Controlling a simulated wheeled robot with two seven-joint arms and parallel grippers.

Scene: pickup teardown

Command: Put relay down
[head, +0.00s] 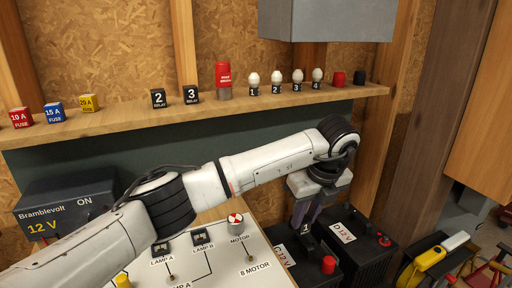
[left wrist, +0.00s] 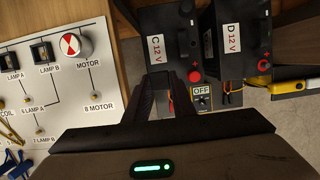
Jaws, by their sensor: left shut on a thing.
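My left gripper (head: 305,222) points down from the end of my white arm, above and in front of the black battery C (head: 290,262). It is shut on a small black relay (head: 305,229) marked 1, which shows low between the fingers. The left wrist view shows the two dark fingers (left wrist: 166,100) close to battery C (left wrist: 165,45); the relay is hard to make out there. I cannot tell whether the relay touches the battery. Relay 2 (head: 158,98) and relay 3 (head: 191,95) stand upright on the wooden shelf (head: 125,112). My right gripper is not in view.
Battery D (head: 355,240) stands beside battery C. A white lamp and motor panel (head: 215,262) lies left of them, with a 12 V Bramblevolt box (head: 65,208) behind. Fuses, a red cylinder (head: 223,80) and white bulbs stand on the shelf. A switch marked OFF (left wrist: 202,95) lies near the batteries.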

